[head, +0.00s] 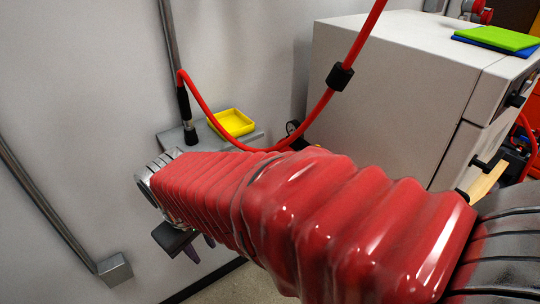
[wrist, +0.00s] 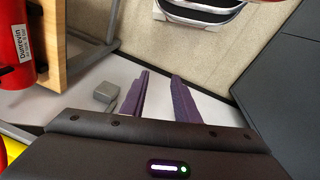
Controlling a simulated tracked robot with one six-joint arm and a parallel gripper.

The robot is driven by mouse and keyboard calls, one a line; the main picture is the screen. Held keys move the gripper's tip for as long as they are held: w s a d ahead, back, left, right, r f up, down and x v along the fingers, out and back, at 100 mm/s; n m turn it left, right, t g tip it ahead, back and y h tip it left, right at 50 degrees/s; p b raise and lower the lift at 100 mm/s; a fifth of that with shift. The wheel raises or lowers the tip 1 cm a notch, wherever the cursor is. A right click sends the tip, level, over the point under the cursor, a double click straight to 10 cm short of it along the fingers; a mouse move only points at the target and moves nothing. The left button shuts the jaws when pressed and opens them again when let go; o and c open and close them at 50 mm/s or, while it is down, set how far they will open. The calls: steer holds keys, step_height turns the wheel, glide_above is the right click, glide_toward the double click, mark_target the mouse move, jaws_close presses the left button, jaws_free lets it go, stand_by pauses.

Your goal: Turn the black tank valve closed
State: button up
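My gripper (wrist: 160,75) shows its two purple fingers apart with nothing between them in the wrist view. In the head view it hangs below the far end of my red-sleeved arm, low by the wall, and is partly hidden. A small round black part (head: 293,128) shows behind the red hose at the left edge of the grey cabinet; I cannot tell whether it is the tank valve or a gauge. My gripper is apart from it, lower and to the left. A red labelled cylinder (wrist: 17,45) stands at the left of the wrist view, its top out of frame.
A grey wall shelf (head: 172,138) holds a yellow tray (head: 232,122). The grey cabinet (head: 395,80) fills the right. A conduit with a grey box (head: 115,268) runs on the wall. Bare floor (wrist: 140,45) lies beyond my fingers.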

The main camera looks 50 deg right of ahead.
steer(key=w+d+f+n+g+h, duration=0.2)
steer(key=d+f+n+g+h, duration=0.3)
steer(key=d, duration=0.5)
steer(key=w+d+f+n+g+h, duration=0.25)
steer(key=d+f, duration=0.45)
steer(key=d, duration=0.4)
steer(key=w+d+r+n+t+h, duration=0.2)
steer(key=w+d+r+n+h, duration=0.3)
steer(key=w, duration=0.5)
steer(key=d+n+h, duration=0.2)
steer(key=d+h, duration=0.1)
steer(key=shift+d+h, duration=0.15)
steer(key=shift+h, duration=0.2)
steer(key=shift+f+n, duration=0.1)
steer(key=shift+n, duration=0.15)
steer(key=x, duration=1.3)
steer(key=shift+d, duration=0.35)
steer(key=shift+c, duration=0.4)
